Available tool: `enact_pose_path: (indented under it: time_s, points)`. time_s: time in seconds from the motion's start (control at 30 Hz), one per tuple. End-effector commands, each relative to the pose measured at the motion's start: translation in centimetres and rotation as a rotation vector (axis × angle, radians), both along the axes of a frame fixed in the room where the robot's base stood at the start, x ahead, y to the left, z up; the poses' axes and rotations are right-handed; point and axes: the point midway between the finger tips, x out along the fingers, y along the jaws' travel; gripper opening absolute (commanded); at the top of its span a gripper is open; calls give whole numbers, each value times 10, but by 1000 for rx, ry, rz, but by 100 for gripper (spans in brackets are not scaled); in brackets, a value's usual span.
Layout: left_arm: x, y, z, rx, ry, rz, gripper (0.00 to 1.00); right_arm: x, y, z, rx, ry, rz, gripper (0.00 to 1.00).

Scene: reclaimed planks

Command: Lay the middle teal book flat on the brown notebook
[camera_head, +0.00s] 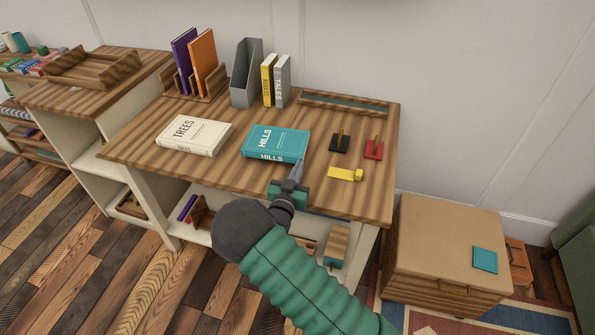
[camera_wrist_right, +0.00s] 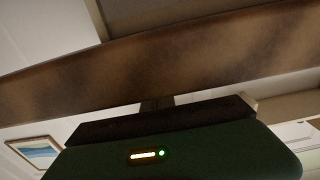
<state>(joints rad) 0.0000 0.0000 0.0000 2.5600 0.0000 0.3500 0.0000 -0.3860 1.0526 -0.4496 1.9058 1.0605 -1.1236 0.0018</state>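A teal book marked HILLS (camera_head: 275,141) lies flat on the wooden table, its spine towards me. My right gripper (camera_head: 297,170) is at the table's front edge, its grey tip close to the book's near right corner. Whether they touch, and whether the fingers are open or shut, I cannot tell. In the right wrist view a mottled brown band (camera_wrist_right: 150,62) crosses close in front of the gripper; what it is I cannot tell. I see no clear brown notebook in the head view. My left gripper is not in view.
A cream book marked TREES (camera_head: 195,134) lies left of the teal one. Upright books and a grey file holder (camera_head: 247,72) stand behind. A black item (camera_head: 340,143), a red item (camera_head: 374,149) and a yellow item (camera_head: 345,174) lie right.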

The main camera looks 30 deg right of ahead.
Motion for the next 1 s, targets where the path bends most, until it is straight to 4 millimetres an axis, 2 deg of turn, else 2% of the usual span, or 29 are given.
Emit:
enact_pose_path:
  time_s: [1.0]
  points:
    - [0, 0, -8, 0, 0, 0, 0, 16, -20, 0, -1, -1, -1, 0]
